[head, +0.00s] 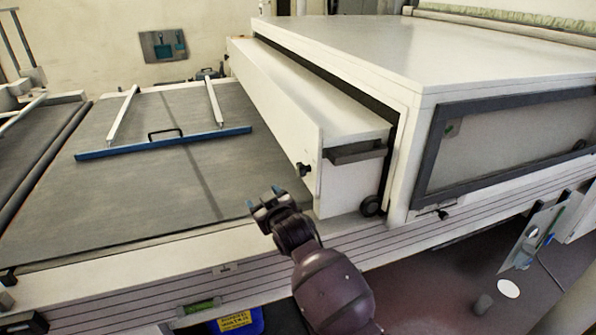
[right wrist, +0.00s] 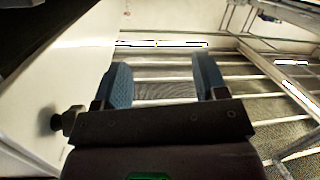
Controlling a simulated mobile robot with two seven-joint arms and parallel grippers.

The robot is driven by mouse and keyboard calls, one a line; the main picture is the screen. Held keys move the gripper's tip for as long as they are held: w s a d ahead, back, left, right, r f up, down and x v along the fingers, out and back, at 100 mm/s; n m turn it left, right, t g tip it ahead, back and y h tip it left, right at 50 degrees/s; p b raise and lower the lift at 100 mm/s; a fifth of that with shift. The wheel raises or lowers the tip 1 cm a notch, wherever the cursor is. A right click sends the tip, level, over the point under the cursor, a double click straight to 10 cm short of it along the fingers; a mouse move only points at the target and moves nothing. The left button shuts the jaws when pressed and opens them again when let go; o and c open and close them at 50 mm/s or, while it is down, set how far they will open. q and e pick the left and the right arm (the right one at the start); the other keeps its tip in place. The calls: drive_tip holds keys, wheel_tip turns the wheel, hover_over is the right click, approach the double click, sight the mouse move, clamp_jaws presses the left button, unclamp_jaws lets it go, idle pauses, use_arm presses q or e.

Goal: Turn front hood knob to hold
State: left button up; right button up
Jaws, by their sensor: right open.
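A small dark knob (head: 304,169) sticks out from the belt-facing side of the white front hood (head: 350,187). The same side of the hood fills the left of the right wrist view, and the dark knob (right wrist: 68,121) stands out from it there, left of my fingers. My right gripper (head: 265,199) is open and empty, above the belt's near edge and to the left of the knob, apart from it. Its two blue-padded fingers show in the right wrist view (right wrist: 163,84) with nothing between them. The knob's setting cannot be read. My left gripper is not in view.
A black round wheel-like part (head: 371,206) sits at the hood's lower near corner. A blue-edged bar frame with a handle (head: 165,142) lies on the grey belt (head: 120,205). The large white tunnel housing (head: 430,55) stands right of the hood. The belt beside the gripper is clear.

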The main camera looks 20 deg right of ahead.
drive_tip(key=w+a+r+n+g+h, duration=0.5)
drive_tip(key=w+a+r+n+h, duration=0.35)
drive_tip(key=w+a, duration=0.35)
drive_tip(key=n+g+h, duration=0.3)
drive_tip(key=g+h, duration=0.7)
drive_tip(key=h, duration=0.2)
approach(297, 171)
drive_tip(key=d+p, duration=0.2)
drive_tip(key=d, duration=0.2)
drive_tip(key=d+p, duration=0.1)
drive_tip(key=d, duration=0.4)
drive_tip(key=shift+w+r+p, duration=0.1)
drive_tip(key=shift+r+p, duration=0.05)
drive_tip(key=shift+p, duration=0.25)
drive_tip(key=shift+d, duration=0.75)
